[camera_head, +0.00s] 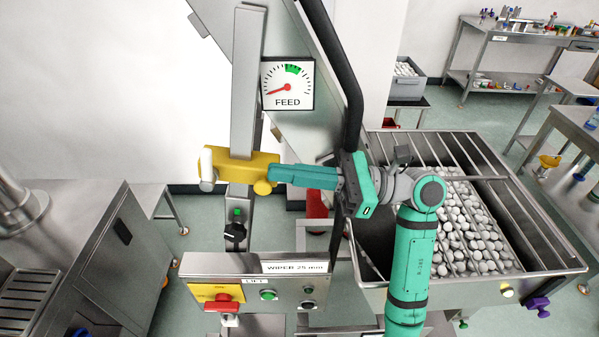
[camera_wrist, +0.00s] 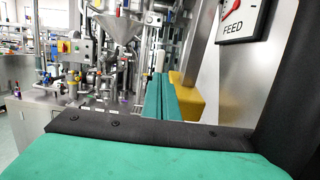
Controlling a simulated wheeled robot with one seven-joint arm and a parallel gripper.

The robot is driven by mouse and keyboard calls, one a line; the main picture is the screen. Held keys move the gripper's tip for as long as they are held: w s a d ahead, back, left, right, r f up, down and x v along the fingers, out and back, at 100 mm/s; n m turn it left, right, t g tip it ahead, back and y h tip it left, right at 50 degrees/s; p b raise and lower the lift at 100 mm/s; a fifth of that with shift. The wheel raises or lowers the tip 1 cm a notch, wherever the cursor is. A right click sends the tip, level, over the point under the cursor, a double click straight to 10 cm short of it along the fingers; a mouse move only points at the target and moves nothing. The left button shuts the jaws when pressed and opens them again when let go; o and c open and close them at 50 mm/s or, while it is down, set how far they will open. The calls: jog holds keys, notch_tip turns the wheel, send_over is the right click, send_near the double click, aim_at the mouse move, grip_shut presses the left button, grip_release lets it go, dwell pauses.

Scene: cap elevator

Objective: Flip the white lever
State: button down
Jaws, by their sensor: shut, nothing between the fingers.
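A yellow block (camera_head: 238,168) is mounted on a vertical metal post above the control box. A small white lever-like part (camera_head: 206,165) stands upright at the block's left end, with a grey rounded knob at its foot. My gripper (camera_head: 272,174) is shut and empty, its teal fingers pointing left. Its fingertips are at the right end of the yellow block, by a round yellow knob; I cannot tell whether they touch. In the wrist view the shut fingers (camera_wrist: 162,90) lie alongside the yellow block (camera_wrist: 186,97).
A FEED dial (camera_head: 288,86) hangs above my gripper, beside a thick black pipe (camera_head: 345,75). A hopper of white caps (camera_head: 470,225) stands at right.

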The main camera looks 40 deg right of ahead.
aim_at(212, 163)
jog(key=x, duration=0.9)
jog(key=shift+w+r, duration=0.1)
jog(key=shift+r, duration=0.05)
